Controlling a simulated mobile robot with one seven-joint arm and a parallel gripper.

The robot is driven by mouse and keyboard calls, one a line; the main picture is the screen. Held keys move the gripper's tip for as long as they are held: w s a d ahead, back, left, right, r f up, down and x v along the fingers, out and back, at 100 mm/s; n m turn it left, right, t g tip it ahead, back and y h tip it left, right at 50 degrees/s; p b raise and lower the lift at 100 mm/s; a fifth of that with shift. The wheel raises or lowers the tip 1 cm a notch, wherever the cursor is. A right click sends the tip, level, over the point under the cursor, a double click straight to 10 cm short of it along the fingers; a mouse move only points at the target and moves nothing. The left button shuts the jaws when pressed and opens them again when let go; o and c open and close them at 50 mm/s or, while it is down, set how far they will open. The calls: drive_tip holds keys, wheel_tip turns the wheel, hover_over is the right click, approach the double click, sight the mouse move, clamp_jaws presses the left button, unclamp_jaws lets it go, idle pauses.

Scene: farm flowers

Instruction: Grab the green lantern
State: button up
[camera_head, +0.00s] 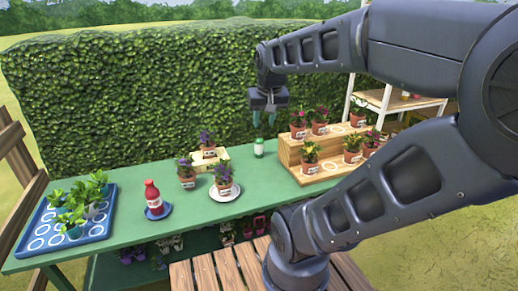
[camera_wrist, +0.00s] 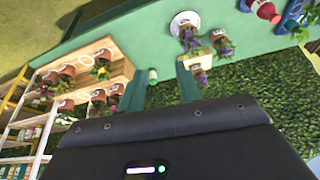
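A small upright item with a green top and a pale band (camera_head: 258,149) stands on the green table, left of the wooden stepped stand. It looks more like a little bottle, and I cannot tell if it is the green lantern. No other lantern is clear in either view. My gripper (camera_head: 265,118) hangs above the table, fingers pointing down, over the area of this item and apart from it. In the wrist view the two teal fingers are spread with nothing held between them (camera_wrist: 161,74), and the small item (camera_wrist: 153,75) shows in the gap beyond them.
The wooden stepped stand (camera_head: 290,153) holds several potted flowers, to the right. A potted flower on a white plate (camera_head: 225,196), a red bottle (camera_head: 153,197) and a blue seedling tray (camera_head: 98,228) are on the left. A hedge (camera_head: 130,100) rises behind the table (camera_head: 120,238).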

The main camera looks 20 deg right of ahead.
drive_tip(key=w+d+m+g+h, duration=0.1)
drive_tip(key=w+d+m, duration=0.25)
drive_tip(key=w, duration=1.05)
drive_tip(key=w+d+m+g+h, duration=0.1)
drive_tip(key=w+d+m, duration=0.3)
drive_tip(key=w, duration=1)
drive_tip(key=w+d+f+m+g+h, duration=0.1)
drive_tip(key=w+d+f+m, duration=0.1)
drive_tip(key=w+f, duration=0.35)
drive_tip(key=w+d+f+m, duration=0.1)
drive_tip(key=w+f+m, duration=0.15)
drive_tip(key=w, duration=0.55)
drive_tip(key=w+d+f+m+g+h, duration=0.1)
drive_tip(key=w+d+f+m, duration=0.35)
drive_tip(key=w+f, duration=0.75)
drive_tip(key=x, duration=1.1)
drive_tip(key=shift+s+d+r, duration=0.15)
drive_tip(key=shift+d+r, duration=0.05)
drive_tip(key=shift+d, duration=0.15)
clamp_jaws()
